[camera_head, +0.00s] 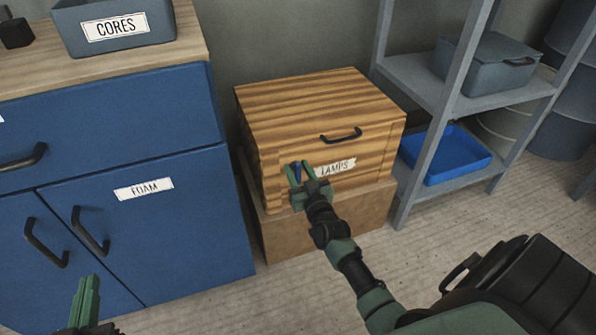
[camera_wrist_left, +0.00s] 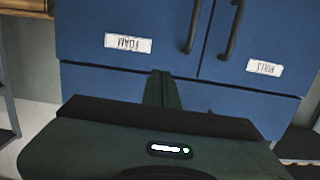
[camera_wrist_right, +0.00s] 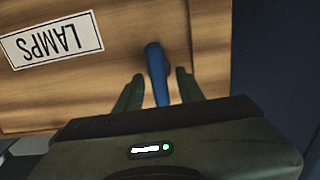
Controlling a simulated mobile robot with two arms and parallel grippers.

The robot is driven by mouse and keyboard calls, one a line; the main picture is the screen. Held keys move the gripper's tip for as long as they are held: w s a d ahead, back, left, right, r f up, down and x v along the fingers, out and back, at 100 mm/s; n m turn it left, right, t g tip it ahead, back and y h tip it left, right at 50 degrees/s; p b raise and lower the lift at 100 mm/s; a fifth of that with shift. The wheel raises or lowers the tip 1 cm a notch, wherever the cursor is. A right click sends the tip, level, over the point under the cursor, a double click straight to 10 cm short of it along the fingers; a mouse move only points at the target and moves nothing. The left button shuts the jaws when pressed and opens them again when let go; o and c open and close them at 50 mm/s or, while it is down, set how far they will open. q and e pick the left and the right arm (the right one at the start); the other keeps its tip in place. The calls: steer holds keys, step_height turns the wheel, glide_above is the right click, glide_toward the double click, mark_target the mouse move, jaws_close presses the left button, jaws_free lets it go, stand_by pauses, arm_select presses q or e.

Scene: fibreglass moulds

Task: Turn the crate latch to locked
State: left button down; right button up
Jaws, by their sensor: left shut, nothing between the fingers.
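The wooden crate (camera_head: 320,90) has a "LAMPS" label on its front. It stands on a brown box. The blue latch (camera_wrist_right: 157,72) is on the crate front, beside the label, and shows small in the head view (camera_head: 296,170). My right gripper (camera_wrist_right: 160,74) is open at the crate front, one finger on each side of the latch. Gaps show between latch and fingers in the right wrist view. The latch's lock marking, if any, cannot be made out. My left gripper (camera_head: 88,285) is shut and empty, in front of the blue cabinet, far from the crate.
The blue cabinet (camera_head: 180,230) with dark handles stands left of the crate, a "CORES" bin (camera_head: 120,45) on its top. A grey shelf (camera_head: 410,75) stands close on the right, holding a grey box (camera_head: 485,65) and a blue tray (camera_head: 450,165).

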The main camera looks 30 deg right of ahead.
jaws_close()
